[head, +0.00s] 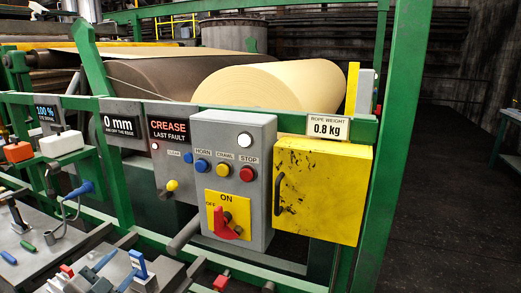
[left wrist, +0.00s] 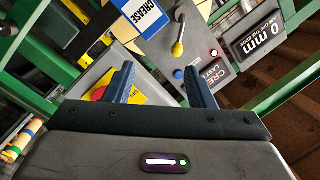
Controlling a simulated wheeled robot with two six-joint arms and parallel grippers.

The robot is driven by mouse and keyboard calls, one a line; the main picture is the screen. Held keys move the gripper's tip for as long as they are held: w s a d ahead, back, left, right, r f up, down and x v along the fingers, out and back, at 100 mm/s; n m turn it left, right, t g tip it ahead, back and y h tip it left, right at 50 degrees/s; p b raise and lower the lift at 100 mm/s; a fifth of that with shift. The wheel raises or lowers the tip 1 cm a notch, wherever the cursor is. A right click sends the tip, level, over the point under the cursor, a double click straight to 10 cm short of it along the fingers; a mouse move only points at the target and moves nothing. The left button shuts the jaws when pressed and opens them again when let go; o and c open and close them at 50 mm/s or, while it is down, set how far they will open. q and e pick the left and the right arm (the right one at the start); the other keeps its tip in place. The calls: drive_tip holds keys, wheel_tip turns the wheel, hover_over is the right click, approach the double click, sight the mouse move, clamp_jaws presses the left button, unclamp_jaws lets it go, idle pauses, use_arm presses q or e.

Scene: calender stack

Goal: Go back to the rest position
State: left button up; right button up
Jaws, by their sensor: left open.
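My left gripper (left wrist: 158,85) is open, with its two blue-grey fingers apart and nothing between them in the left wrist view. Beyond the fingers is the grey control panel, seen tilted, with a yellow-tipped lever (left wrist: 178,47). In the head view my left gripper is hard to tell from the tools and grey parts low at the left. The control box (head: 233,160) there stands clear of it, with coloured buttons and a red switch (head: 222,226) on a yellow plate. My right gripper does not show.
A yellow box (head: 322,190) with a dark handle hangs on the green frame (head: 375,185). A large cream roll (head: 270,84) lies behind the panel. Tools crowd the bench at bottom left. Dark floor at right is clear.

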use_arm(q)
drive_tip(key=s+d+f+n+g+y, duration=0.35)
drive_tip(key=s+f+n+g, duration=0.3)
drive_tip(key=s+f, duration=0.85)
drive_tip(key=s+d+f+n+g+y, duration=0.1)
drive_tip(key=s+f+n+g, duration=0.1)
drive_tip(key=s+f+g, duration=0.35)
drive_tip(key=s+d+f+n+g, duration=0.1)
drive_tip(key=s+f+n+g, duration=0.15)
drive_tip(key=s, duration=0.65)
wheel_tip(320, 180, down, 28)
drive_tip(key=a, duration=0.3)
drive_tip(key=s+a+f+g, duration=0.1)
drive_tip(key=s+f, duration=1.6)
drive_tip(key=f, duration=0.4)
drive_tip(key=shift+s+f+g, duration=0.25)
drive_tip(key=shift+f+g, duration=0.05)
drive_tip(key=shift+g, duration=0.05)
